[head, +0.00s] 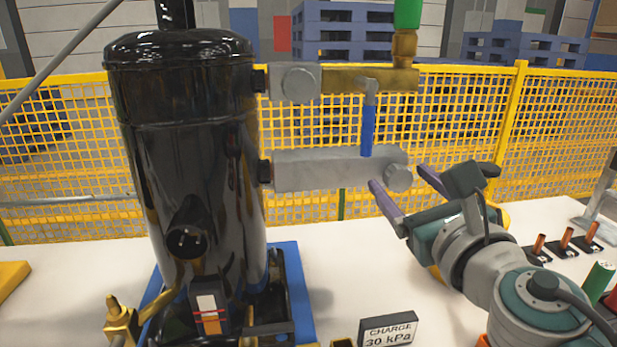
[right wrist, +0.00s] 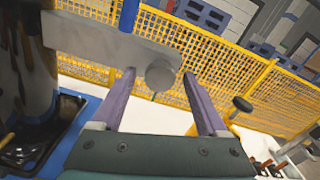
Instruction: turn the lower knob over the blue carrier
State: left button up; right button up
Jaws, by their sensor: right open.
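The black compressor (head: 190,150) stands on the blue carrier (head: 300,300), which also shows in the right wrist view (right wrist: 88,118). A grey horizontal body (head: 320,170) sticks out from its right side. The lower knob (head: 399,178), a round grey disc, sits at that body's right end; it also shows in the right wrist view (right wrist: 160,76). My right gripper (head: 396,176) is open, its two purple fingers on either side of the knob. In the right wrist view the knob lies between the fingertips, with gaps visible; contact cannot be told. My left gripper is out of view.
An upper grey knob (head: 298,83) sits on a brass pipe (head: 345,80) above. A blue-handled lever (head: 368,130) hangs just above the lower body. A yellow mesh fence (head: 520,130) stands behind. A charge sign (head: 388,330) and several copper stubs (head: 566,237) stand on the white table.

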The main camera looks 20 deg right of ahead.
grip_shut()
dwell(0.5)
jog(key=shift+m, duration=0.3)
